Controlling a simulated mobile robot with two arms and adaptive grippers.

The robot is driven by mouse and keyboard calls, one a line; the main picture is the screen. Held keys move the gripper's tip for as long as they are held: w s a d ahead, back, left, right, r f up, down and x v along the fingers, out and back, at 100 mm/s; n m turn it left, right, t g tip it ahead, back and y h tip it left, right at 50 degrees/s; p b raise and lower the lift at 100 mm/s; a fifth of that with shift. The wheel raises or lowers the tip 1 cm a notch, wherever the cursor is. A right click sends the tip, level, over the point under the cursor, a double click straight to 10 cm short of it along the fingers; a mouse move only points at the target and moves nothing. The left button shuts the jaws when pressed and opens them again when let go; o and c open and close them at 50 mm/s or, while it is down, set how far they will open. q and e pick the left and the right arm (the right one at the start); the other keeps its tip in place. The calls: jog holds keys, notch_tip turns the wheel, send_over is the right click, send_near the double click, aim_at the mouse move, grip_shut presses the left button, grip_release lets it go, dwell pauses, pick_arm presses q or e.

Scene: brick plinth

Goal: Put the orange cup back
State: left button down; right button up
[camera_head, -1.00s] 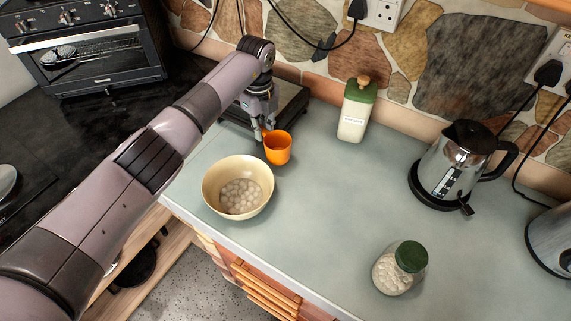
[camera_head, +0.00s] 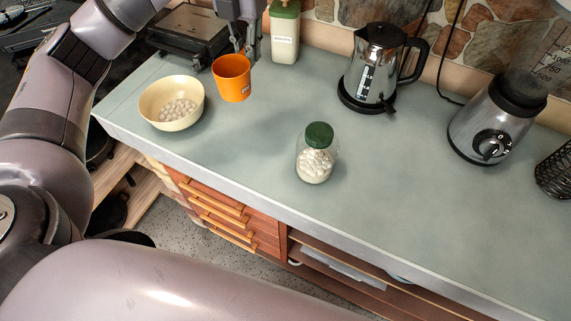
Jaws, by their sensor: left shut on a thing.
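The orange cup (camera_head: 231,80) is upright in the head view, right of the cream bowl, and appears raised above the worktop. My left gripper (camera_head: 246,52) comes down from the top edge and is shut on the cup's rim at the back right. Part of the fingers is hidden behind the cup. My right gripper is not in view.
The cream bowl (camera_head: 171,105) of white balls is close on the left. A green-topped container (camera_head: 285,35) stands behind to the right. A lidded jar (camera_head: 316,155), kettle (camera_head: 374,70) and blender (camera_head: 490,125) stand further right. The worktop (camera_head: 400,170) between them is clear.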

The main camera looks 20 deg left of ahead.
pick_arm(q)
jog(key=shift+s+d, duration=0.1)
jog(key=shift+s, duration=0.25)
notch_tip(320, 180, down, 20)
jog(key=shift+r+p, duration=0.1)
jog(key=shift+p, duration=0.9)
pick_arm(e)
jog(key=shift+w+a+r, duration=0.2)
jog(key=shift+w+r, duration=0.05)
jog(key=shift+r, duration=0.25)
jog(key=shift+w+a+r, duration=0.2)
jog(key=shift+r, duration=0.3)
pick_arm(q)
jog(key=shift+f+m, duration=0.25)
jog(key=shift+m, duration=0.05)
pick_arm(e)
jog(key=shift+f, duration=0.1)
pick_arm(q)
jog(key=shift+f+b, duration=0.15)
jog(key=shift+b, duration=0.15)
jog(key=c, duration=1.6)
grip_release()
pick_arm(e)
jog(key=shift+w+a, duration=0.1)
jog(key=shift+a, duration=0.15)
